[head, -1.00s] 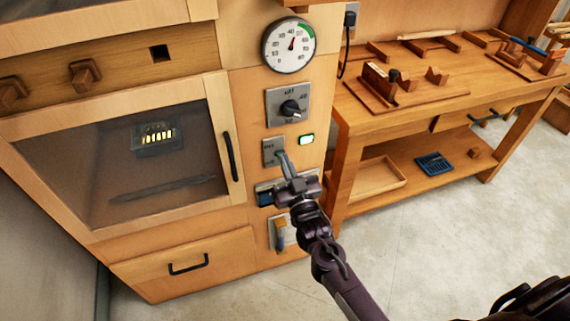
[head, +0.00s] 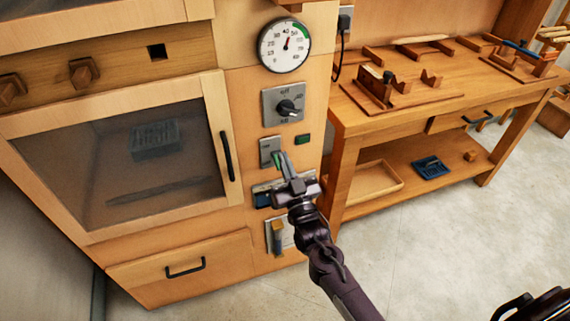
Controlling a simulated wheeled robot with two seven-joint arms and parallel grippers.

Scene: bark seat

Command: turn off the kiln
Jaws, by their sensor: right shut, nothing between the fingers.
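The kiln is a wooden cabinet (head: 240,105) with a dark glass door (head: 110,165), which is closed. No glow shows behind the glass. On its right panel are a round dial gauge (head: 284,45), a black rotary knob (head: 289,107) on a grey plate, a small dark green indicator lamp (head: 303,139), unlit, and a grey switch plate (head: 266,150). My right gripper (head: 280,160) is shut and empty, with its fingertips at the switch plate and partly covering it. Whether they touch it is hard to tell. My left gripper is not in view.
Below the switch are a plate with a blue part (head: 262,199) and a wooden lever (head: 277,238). A wooden workbench (head: 400,118) with tools stands to the right; its lower shelf holds a tray (head: 362,182) and a blue rack (head: 431,167). The floor in front is clear.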

